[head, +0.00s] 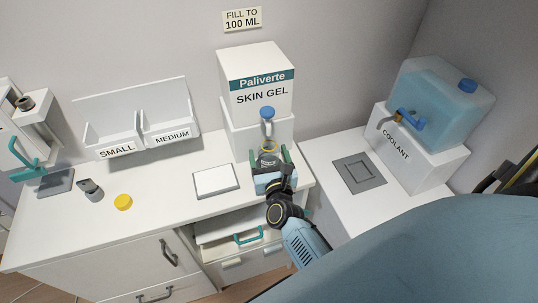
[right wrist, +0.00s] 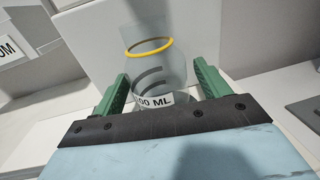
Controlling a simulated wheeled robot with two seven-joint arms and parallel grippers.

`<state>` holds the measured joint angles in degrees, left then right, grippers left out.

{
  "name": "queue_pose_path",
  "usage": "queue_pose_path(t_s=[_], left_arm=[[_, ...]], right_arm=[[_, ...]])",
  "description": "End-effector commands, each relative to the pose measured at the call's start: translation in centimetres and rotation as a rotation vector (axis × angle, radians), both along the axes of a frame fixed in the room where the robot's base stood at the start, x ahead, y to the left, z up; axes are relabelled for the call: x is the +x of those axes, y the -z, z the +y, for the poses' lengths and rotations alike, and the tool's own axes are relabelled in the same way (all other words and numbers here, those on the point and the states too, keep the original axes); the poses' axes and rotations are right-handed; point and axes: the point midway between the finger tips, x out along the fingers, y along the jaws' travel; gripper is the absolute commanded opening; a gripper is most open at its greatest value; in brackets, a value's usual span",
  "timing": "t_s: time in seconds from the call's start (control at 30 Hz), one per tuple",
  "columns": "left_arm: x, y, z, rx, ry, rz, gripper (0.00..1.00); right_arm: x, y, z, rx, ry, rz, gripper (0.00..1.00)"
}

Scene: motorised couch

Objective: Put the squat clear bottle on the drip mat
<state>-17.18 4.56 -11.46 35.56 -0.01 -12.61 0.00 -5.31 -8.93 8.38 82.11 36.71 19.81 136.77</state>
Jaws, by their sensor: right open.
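The squat clear bottle (head: 268,158), with a yellow ring and a "00 ML" label, stands under the tap of the skin gel dispenser. It also shows in the right wrist view (right wrist: 158,72). My right gripper (head: 270,157) is open, with one green finger on each side of the bottle; I cannot tell whether they touch it. The fingers also show in the right wrist view (right wrist: 160,85). A grey square mat (head: 360,184) lies on the right counter and a white square pad (head: 230,187) on the left one; I cannot tell which is the drip mat. My left gripper is not in view.
The skin gel box (head: 262,75) stands behind the bottle. The coolant tank (head: 440,105) stands on the far right. An open drawer (head: 225,232) is below the left counter. A yellow disc (head: 123,201) and a small grey object (head: 91,190) lie left of the white pad.

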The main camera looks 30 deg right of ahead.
Motion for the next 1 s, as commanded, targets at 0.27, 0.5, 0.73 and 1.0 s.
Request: queue_pose_path(t_s=[0.27, 0.5, 0.73, 1.0], left_arm=[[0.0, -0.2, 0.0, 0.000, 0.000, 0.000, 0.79], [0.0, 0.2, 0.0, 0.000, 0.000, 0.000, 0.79], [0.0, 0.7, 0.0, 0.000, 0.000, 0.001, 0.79], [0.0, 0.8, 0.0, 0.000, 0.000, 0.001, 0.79]], right_arm=[[-1.5, -0.1, 0.6, 0.001, -0.001, 0.002, 0.75], [-6.3, -0.1, 2.4, 0.001, 0.000, 0.003, 0.75], [-9.9, -0.2, 3.8, -0.001, 0.000, 0.001, 0.75], [-11.2, -0.3, 4.3, 0.000, 0.000, 0.000, 0.75]])
